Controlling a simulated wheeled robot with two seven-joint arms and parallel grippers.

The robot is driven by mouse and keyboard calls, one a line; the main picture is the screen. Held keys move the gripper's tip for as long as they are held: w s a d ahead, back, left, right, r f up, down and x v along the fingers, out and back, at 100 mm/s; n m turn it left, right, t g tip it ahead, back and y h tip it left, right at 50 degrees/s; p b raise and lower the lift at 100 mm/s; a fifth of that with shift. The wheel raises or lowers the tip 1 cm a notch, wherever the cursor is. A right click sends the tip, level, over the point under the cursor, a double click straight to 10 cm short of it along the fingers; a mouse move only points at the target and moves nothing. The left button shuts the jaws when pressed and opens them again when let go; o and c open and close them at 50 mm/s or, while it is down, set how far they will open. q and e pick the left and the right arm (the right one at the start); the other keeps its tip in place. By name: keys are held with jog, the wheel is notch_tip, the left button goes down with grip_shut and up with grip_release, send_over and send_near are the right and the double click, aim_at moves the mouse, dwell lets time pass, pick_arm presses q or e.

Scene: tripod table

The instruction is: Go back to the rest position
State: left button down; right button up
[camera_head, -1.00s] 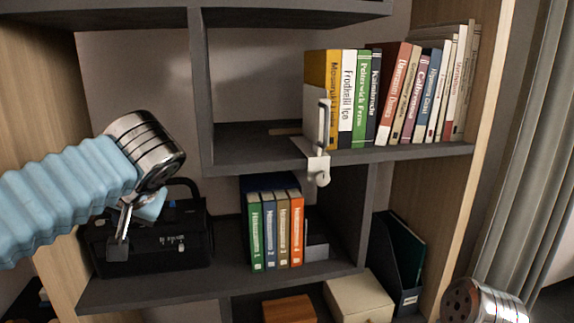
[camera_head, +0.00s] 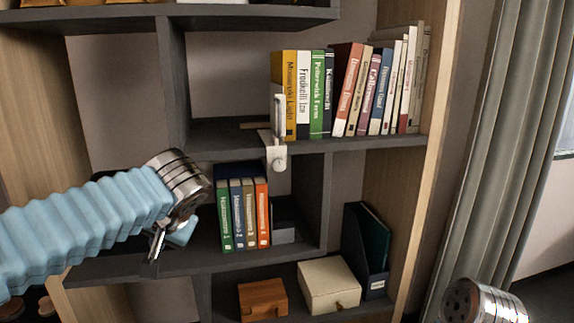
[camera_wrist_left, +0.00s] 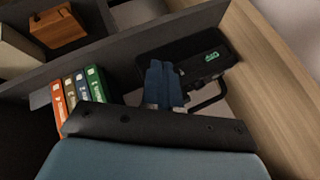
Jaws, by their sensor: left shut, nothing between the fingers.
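My left gripper (camera_head: 157,243) hangs from the blue-sleeved left arm in the head view, in front of the lower left shelf. Its blue fingers (camera_wrist_left: 163,85) show together, shut and empty, in the left wrist view. Beyond them in that view is a black case with a handle (camera_wrist_left: 190,62), apart from or behind the fingers; contact cannot be told. In the head view my arm hides most of this case. My right arm shows only as a metal wrist part at the bottom right; its gripper is out of view.
A dark bookcase (camera_head: 172,85) fills the view. Upright books (camera_head: 310,95) stand on the upper shelf beside a white bookend (camera_head: 276,150). Several coloured binders (camera_head: 243,213) stand lower, right of my left gripper. A wooden box (camera_head: 263,299) and a cream box (camera_head: 328,285) sit below.

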pick_arm(q)
jog(key=d+f+m+g+h, duration=0.1)
jog(key=d+f+h, duration=0.15)
jog(key=f, duration=0.65)
jog(key=d+f+m+g+h, duration=0.1)
jog(key=d+f, duration=0.3)
jog(key=f, duration=0.6)
jog(key=d+f+m+g+h, duration=0.1)
jog(key=d+f+g+h, duration=0.15)
jog(key=f, duration=0.65)
jog(key=s+d+f+n+h, duration=0.2)
jog(key=s+f+n, duration=0.1)
jog(key=s+f, duration=0.6)
jog(key=s+d+f+n+h, duration=0.1)
jog(key=s+d+f+n, duration=0.1)
jog(key=s+f, duration=0.7)
notch_tip(320, 180, down, 7)
jog(key=shift+f+n+g+h, duration=0.2)
jog(key=shift+n+g+h, duration=0.15)
jog(key=shift+n+h, duration=0.05)
